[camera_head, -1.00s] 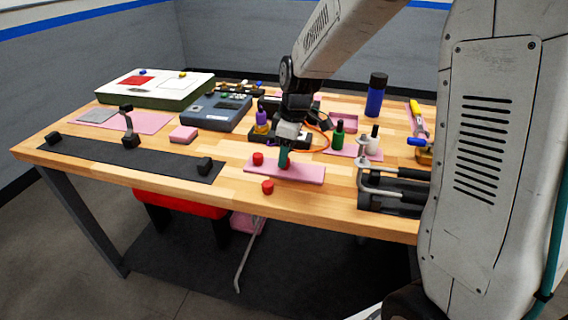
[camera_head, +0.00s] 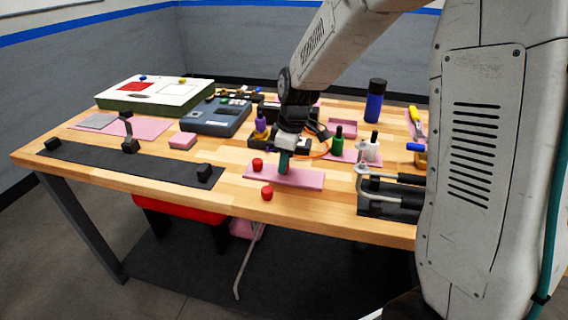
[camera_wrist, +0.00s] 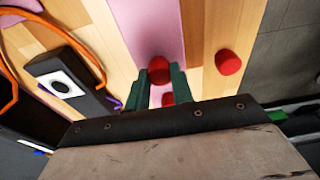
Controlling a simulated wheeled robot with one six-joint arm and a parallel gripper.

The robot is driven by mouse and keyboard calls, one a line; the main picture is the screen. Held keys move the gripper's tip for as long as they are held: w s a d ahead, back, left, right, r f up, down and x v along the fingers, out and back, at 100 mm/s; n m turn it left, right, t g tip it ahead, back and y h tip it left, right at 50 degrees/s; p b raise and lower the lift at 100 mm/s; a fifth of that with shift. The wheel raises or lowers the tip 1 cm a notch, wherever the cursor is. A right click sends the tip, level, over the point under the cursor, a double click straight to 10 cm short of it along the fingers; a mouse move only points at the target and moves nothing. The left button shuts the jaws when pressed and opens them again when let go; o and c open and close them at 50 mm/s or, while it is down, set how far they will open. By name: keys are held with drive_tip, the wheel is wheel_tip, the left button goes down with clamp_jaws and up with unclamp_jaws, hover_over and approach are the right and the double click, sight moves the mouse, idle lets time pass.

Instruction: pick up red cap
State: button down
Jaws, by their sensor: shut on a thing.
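My gripper (camera_head: 284,167) points down at the pink mat (camera_head: 308,180) near the table's front edge. In the wrist view its green fingers (camera_wrist: 160,82) are shut on a small red cap (camera_wrist: 168,99) that shows between them. In the head view the held cap is hidden by the fingers. A second red cap (camera_head: 257,164) stands on the left part of the mat; in the wrist view it (camera_wrist: 159,68) appears just past the fingertips. A third red cap (camera_head: 267,192) stands on bare wood in front of the mat, and in the wrist view it (camera_wrist: 228,62) is to the right.
A green bottle (camera_head: 338,141) and a white bottle (camera_head: 371,148) stand behind the mat to the right. A black clamp-like fixture (camera_head: 395,195) is at the right front. A long black strip (camera_head: 120,162) lies at left. Bare wood lies left of the mat.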

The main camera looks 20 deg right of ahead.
drive_tip(key=shift+r, duration=0.4)
drive_tip(key=shift+s+d+r, duration=0.15)
drive_tip(key=shift+s+r, duration=0.1)
drive_tip(key=shift+r, duration=0.4)
drive_tip(key=shift+s+d+r, duration=0.1)
drive_tip(key=shift+s+r, duration=0.15)
drive_tip(key=shift+r, duration=0.35)
drive_tip(key=s+d, duration=0.2)
drive_tip(key=s, duration=0.5)
drive_tip(key=s+d+r, duration=0.1)
drive_tip(key=s+d, duration=0.2)
drive_tip(key=s, duration=0.4)
drive_tip(key=shift+d+r, duration=0.15)
drive_tip(key=shift+d, duration=0.1)
drive_tip(key=c, duration=1.8)
unclamp_jaws()
drive_tip(key=shift+w, duration=0.15)
clamp_jaws()
